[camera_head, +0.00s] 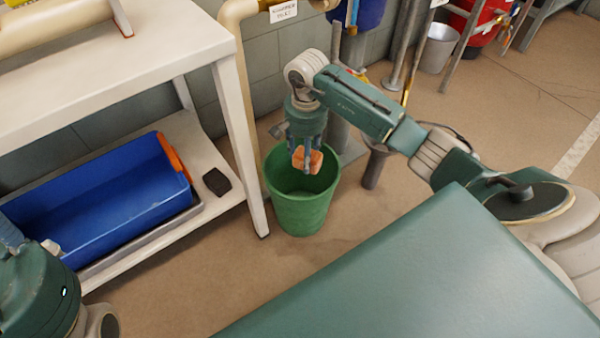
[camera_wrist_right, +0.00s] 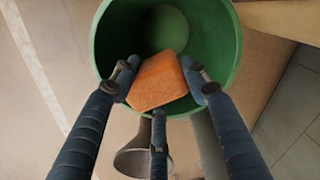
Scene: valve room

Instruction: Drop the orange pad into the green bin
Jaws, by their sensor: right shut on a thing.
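The orange pad (camera_head: 308,159) is between the fingers of my right gripper (camera_head: 306,162), which is shut on it. The pad hangs over the mouth of the green bin (camera_head: 303,214), which stands upright on the floor beside the bench leg. In the right wrist view the pad (camera_wrist_right: 158,80) is gripped between the dark fingers (camera_wrist_right: 165,88), with the open green bin (camera_wrist_right: 230,50) behind it. Whether the pad is below the rim is hard to tell. Of my left arm only a part shows at the lower left; its gripper is not in view.
A white bench (camera_head: 150,50) stands at the left, with a blue crate (camera_head: 100,210) and a small dark block (camera_head: 216,182) on its lower shelf. Pipes rise close behind the bin. A grey bucket (camera_head: 438,48) stands at the back right. The floor in front of the bin is clear.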

